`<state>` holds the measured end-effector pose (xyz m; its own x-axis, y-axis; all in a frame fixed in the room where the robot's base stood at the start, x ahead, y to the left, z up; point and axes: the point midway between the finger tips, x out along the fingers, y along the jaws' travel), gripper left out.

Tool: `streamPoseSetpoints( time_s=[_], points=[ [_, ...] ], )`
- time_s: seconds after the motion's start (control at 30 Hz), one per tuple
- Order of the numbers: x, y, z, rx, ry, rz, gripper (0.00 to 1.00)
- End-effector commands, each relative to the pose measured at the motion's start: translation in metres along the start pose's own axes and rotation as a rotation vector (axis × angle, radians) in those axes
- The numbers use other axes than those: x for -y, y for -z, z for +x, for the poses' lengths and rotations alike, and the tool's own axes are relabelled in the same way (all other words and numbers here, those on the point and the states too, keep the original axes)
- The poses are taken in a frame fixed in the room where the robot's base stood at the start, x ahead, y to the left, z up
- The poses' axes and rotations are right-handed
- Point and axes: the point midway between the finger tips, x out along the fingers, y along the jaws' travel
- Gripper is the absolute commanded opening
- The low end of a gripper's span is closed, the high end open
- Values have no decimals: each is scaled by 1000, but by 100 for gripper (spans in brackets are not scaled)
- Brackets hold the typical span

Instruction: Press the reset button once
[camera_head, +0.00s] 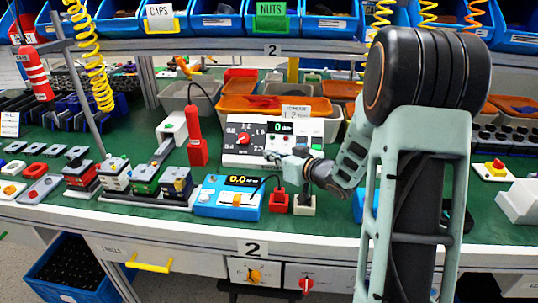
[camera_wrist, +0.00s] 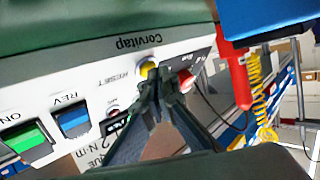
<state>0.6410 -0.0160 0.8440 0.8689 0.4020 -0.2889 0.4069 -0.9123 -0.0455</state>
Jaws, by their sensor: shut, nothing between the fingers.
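The control box (camera_head: 240,155) is white with a black dial panel and a small lit display. It stands on the green bench. The wrist view shows its face (camera_wrist: 200,45) with RESET lettering and a round yellow button (camera_wrist: 148,68) beside that lettering. My gripper (camera_head: 274,157) is at the right part of the box front. In the wrist view my fingertips (camera_wrist: 160,88) are together and empty, overlapping the yellow button's edge; I cannot tell whether they touch it.
A blue meter (camera_head: 228,197) and a red screwdriver-like tool (camera_head: 197,150) stand left of my gripper. Red and white small blocks (camera_head: 279,201) sit just below it. Orange-lidded bins (camera_head: 262,105) stand behind the box.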

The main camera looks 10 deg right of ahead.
Motion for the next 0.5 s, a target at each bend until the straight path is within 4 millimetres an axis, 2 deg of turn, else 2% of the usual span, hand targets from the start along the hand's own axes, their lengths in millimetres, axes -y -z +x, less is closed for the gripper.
streamPoseSetpoints(
  time_s=[0.33, 0.5],
  points=[
    [3, 4, -3, -4, 2, 0, 0],
    [10, 14, -13, -4, 2, 1, 0]
  ],
)
